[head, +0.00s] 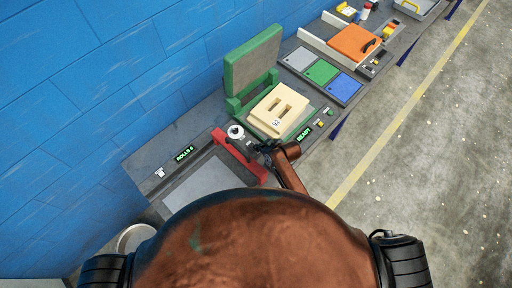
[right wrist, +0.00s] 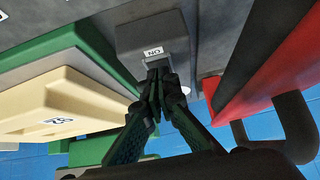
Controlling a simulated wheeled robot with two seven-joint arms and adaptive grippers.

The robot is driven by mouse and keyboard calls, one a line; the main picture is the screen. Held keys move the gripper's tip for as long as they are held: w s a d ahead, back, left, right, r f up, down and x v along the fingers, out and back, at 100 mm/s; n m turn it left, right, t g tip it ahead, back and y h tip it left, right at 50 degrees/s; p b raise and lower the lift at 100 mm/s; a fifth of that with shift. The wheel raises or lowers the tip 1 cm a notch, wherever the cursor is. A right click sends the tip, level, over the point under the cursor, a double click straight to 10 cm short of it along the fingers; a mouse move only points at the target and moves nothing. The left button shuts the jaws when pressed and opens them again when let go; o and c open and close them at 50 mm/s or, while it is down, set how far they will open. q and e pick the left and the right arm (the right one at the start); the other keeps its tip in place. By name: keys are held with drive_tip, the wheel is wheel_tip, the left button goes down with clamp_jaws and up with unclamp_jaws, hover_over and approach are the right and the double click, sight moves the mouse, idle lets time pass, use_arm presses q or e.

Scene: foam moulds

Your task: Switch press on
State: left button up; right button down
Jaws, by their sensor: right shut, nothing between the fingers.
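The press (head: 252,65) is green, with its lid raised and tilted back. A cream foam mould (head: 268,118) with two slots and a label reading 52 lies on its base; it also shows at the left in the right wrist view (right wrist: 60,100). In the right wrist view a grey switch box (right wrist: 150,32) carries a white label reading ON, upside down there. My right gripper (right wrist: 157,78) is shut and empty, its fingertips at the box's edge just below the label. I cannot tell whether they touch it. They hide part of the switch. My left gripper is not in view.
A red bar (head: 238,156) crosses the bench close beside my right gripper. Green displays read READY (head: 304,134) and ROLLS 6 (head: 185,154). Grey, green and blue panels (head: 321,72) and an orange block (head: 354,41) lie farther along. A blue wall stands behind.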

drive_tip(key=shift+r+p, duration=0.5)
drive_tip(key=shift+r, duration=0.1)
drive_tip(key=v, duration=1.2)
drive_tip(key=shift+f, duration=0.15)
